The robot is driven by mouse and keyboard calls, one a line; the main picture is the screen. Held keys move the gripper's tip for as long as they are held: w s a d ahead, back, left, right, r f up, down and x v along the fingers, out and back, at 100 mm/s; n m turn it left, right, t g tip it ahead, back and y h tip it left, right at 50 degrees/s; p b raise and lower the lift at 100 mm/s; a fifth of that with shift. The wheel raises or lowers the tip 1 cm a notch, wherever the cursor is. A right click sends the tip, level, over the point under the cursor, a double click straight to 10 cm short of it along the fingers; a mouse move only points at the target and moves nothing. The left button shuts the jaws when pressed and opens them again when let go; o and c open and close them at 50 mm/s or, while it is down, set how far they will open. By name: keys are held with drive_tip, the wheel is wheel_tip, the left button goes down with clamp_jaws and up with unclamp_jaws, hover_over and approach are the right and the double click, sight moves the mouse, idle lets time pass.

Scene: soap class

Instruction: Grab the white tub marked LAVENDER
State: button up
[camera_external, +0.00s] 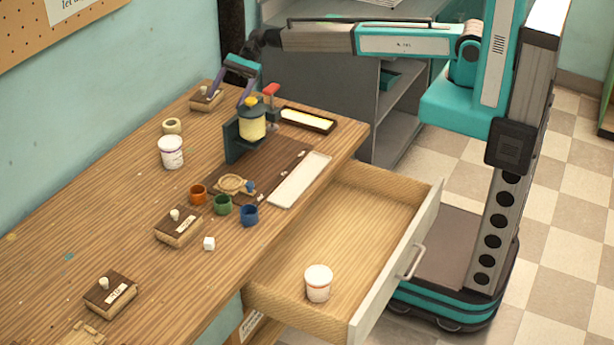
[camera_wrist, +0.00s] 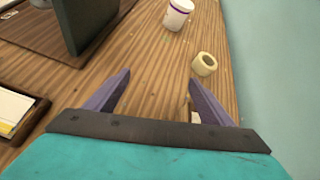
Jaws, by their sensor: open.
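A white tub (camera_external: 171,152) with a purple band stands upright on the left part of the wooden table. It also shows at the top of the wrist view (camera_wrist: 178,14). A second white tub (camera_external: 318,284) with a reddish band stands in the open drawer. The lettering on both is too small to read. My gripper (camera_external: 231,95) is over the far end of the table, beyond the purple-banded tub and apart from it. In the wrist view its two purple fingers (camera_wrist: 159,80) are spread, with only bare table between their tips.
A tape roll (camera_external: 172,126) lies just beyond the purple-banded tub. A dark green stand with a yellow container (camera_external: 252,123) rises near my gripper. Small cups (camera_external: 222,204), wooden blocks with knobs (camera_external: 178,227) and a white tray (camera_external: 300,179) lie nearer. The drawer (camera_external: 375,205) is pulled out.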

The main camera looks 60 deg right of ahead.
drive_tip(key=a+r+m+y+b, duration=0.1)
drive_tip(key=a+r+m+b, duration=0.1)
drive_tip(key=a, duration=1.6)
drive_tip(key=shift+w+a+r+m+g+y+b, duration=0.3)
drive_tip(key=shift+a+r+y+b, duration=0.1)
drive_tip(key=shift+r+b, duration=0.3)
drive_tip(key=p, duration=0.2)
approach(171, 144)
drive_tip(key=shift+w+a+f, duration=0.2)
drive_tip(key=shift+a+f, duration=0.45)
drive_tip(key=shift+w+a+f, duration=0.2)
drive_tip(key=shift+a+f, duration=0.4)
drive_tip(key=shift+f, duration=0.05)
drive_tip(key=shift+w+a+f, duration=0.2)
drive_tip(key=shift+a+f, duration=0.4)
drive_tip(key=shift+a, duration=0.05)
drive_tip(key=shift+a+p, duration=0.1)
drive_tip(key=shift+p, duration=0.2)
drive_tip(key=shift+p+x, duration=1.15)
drive_tip(key=shift+x, duration=0.75)
drive_tip(key=shift+a+f, duration=0.35)
drive_tip(key=shift+a, duration=0.15)
